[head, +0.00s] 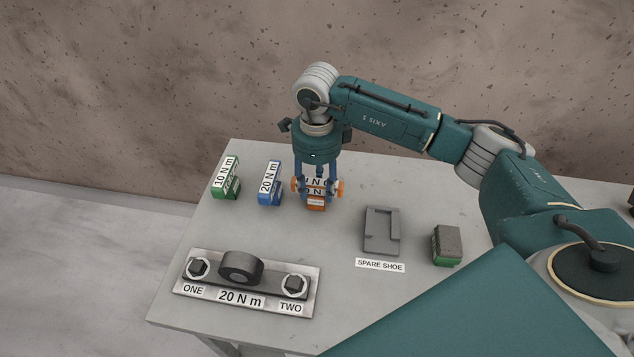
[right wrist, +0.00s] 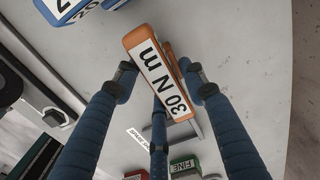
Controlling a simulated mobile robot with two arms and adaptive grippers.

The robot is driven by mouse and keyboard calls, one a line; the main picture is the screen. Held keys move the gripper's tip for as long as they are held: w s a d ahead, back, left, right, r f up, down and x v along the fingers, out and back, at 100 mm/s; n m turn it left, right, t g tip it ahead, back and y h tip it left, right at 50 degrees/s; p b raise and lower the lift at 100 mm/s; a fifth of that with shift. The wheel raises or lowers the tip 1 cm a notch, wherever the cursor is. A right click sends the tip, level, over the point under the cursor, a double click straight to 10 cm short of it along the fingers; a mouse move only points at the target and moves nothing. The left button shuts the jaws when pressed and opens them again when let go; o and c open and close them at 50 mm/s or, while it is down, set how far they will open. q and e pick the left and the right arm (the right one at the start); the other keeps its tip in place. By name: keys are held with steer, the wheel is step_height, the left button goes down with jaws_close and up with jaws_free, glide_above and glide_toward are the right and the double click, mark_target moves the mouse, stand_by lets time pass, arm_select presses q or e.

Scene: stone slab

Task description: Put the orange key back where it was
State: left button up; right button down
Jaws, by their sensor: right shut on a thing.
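The orange key (head: 316,206) is a block with a white label, which reads "30 N m" in the right wrist view (right wrist: 160,75). It is at the right end of a row, beside the blue "20 N m" key (head: 269,184) and the green "10 N m" key (head: 226,178). My right gripper (head: 318,188) points down over the orange key and is shut on it, with blue fingers around its sides. The fingers hide part of the key in the head view. I cannot tell whether its underside touches the slab. My left gripper is not in view.
A plate (head: 216,299) marked "20 N m" carries bolts ONE and TWO and a dark cylinder (head: 240,268) at the front left. A grey holder (head: 381,232) stands behind the "SPARE SHOE" label. A green and dark block (head: 447,245) stands to its right. The slab between the plate and the key row is clear.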

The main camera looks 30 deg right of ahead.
steer(key=shift+f, duration=0.15)
steer(key=c, duration=1)
jaws_free()
steer(key=shift+r, duration=0.3)
steer(key=shift+r+b, duration=0.3)
steer(key=shift+r, duration=0.05)
step_height(320, 180, up, 11)
steer(key=b, duration=0.3)
steer(key=shift+a, duration=0.1)
